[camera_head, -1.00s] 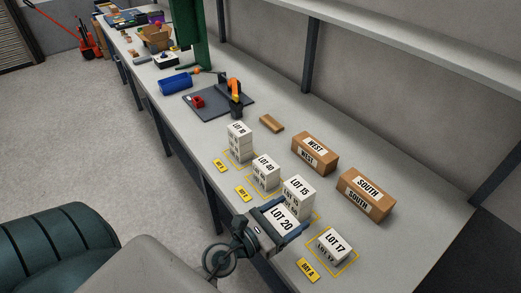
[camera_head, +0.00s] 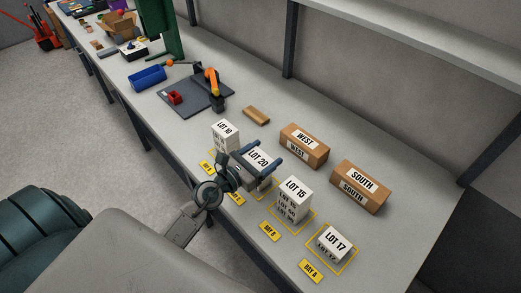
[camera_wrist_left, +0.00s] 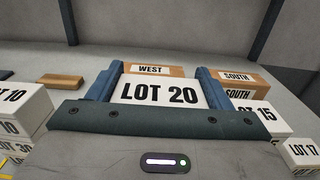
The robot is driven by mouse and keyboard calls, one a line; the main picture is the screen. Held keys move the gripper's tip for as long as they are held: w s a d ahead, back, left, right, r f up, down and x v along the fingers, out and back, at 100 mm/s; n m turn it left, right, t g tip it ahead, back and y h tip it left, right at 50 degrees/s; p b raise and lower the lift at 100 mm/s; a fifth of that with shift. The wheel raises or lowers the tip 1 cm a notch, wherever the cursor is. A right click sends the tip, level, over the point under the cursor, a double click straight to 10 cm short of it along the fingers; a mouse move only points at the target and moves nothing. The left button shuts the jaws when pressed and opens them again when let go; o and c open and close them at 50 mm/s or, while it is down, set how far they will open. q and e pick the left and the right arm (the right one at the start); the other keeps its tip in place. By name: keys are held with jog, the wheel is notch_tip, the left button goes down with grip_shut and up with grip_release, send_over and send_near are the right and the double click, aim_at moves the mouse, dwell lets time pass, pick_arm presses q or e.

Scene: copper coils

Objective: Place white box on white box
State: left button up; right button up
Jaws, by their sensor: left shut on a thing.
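My left gripper (camera_head: 262,158) is shut on the white box LOT 20 (camera_head: 258,157), one blue finger on each side. In the left wrist view the box (camera_wrist_left: 160,93) sits level between the fingers. The gripper and box are over the yellow-marked spot between the LOT 10 stack (camera_head: 225,138) and the LOT 15 stack (camera_head: 293,201). The stack there is mostly hidden by them, so I cannot tell if the box touches it. A low white box LOT 17 (camera_head: 334,240) stands at the near right. My right gripper is not in view.
Brown boxes WEST (camera_head: 304,145) and SOUTH (camera_head: 360,186) stand behind the white stacks. A small brown block (camera_head: 256,115) and a dark mat (camera_head: 190,96) with an orange device (camera_head: 213,82) lie farther along the bench. The bench right of LOT 17 is clear.

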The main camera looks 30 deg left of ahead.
aim_at(258, 148)
pick_arm(q)
jog(key=shift+w+a+f, duration=0.1)
jog(key=shift+w+a, duration=0.3)
jog(key=shift+w, duration=0.25)
jog(key=shift+w+a+f, duration=0.1)
jog(key=shift+w+a, duration=0.25)
jog(key=shift+w, duration=0.25)
jog(key=shift+w+a, duration=0.35)
jog(key=shift+w, duration=0.1)
jog(key=f, duration=0.1)
jog(key=b, duration=0.1)
jog(key=f, duration=0.1)
jog(key=shift+w+a+f+b, duration=0.2)
jog(key=shift+w+f+b, duration=0.05)
jog(key=shift+f+b, duration=0.15)
jog(key=shift+f, duration=0.45)
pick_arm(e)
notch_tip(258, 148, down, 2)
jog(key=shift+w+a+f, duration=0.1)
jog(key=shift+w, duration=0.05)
pick_arm(q)
jog(key=shift+r, duration=0.1)
